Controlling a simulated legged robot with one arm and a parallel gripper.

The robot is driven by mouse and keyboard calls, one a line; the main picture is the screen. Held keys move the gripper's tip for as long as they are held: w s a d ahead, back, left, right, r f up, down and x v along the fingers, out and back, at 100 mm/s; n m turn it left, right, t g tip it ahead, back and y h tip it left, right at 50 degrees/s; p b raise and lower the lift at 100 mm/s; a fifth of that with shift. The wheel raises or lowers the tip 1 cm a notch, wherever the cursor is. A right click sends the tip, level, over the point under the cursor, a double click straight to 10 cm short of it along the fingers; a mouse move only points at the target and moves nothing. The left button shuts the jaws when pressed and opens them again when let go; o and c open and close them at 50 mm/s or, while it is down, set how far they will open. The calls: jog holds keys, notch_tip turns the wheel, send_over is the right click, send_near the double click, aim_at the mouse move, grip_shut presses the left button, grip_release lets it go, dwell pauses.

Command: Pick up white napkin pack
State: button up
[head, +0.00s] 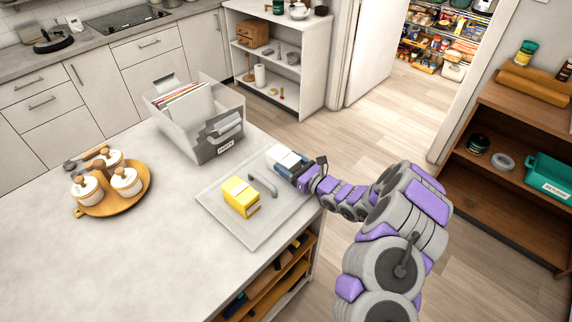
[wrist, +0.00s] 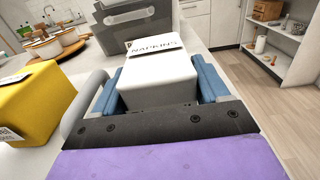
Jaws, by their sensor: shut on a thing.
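The white napkin pack (wrist: 158,82) carries a "NAPKINS" label and sits between the two blue fingers of my gripper (wrist: 160,88) in the wrist view. My gripper is shut on it. In the head view the white pack (head: 283,156) shows at the end of my arm, with my gripper (head: 292,166) at its right side. It is over the far part of a clear flat lid or tray (head: 232,216) on the counter. I cannot tell whether the pack touches the surface below.
A yellow pack (head: 240,197) stands on the clear lid beside a grey handle (head: 263,184). Behind is a clear bin (head: 178,127) with files. A round wooden tray (head: 128,203) with white jars is at the left. The counter's right edge is close to my arm.

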jog(key=shift+c, duration=0.7)
jog(key=shift+r, duration=0.1)
notch_tip(320, 180, up, 10)
jog(key=shift+d+f+p, duration=0.1)
jog(key=shift+p, duration=0.9)
jog(key=s+d, duration=0.4)
jog(key=d, duration=0.5)
jog(key=s+d+r, duration=0.1)
jog(key=s+d, duration=0.3)
jog(key=d, duration=0.6)
jog(key=shift+s+r, duration=0.15)
jog(key=shift+r, duration=0.1)
jog(key=shift+g+y, duration=0.3)
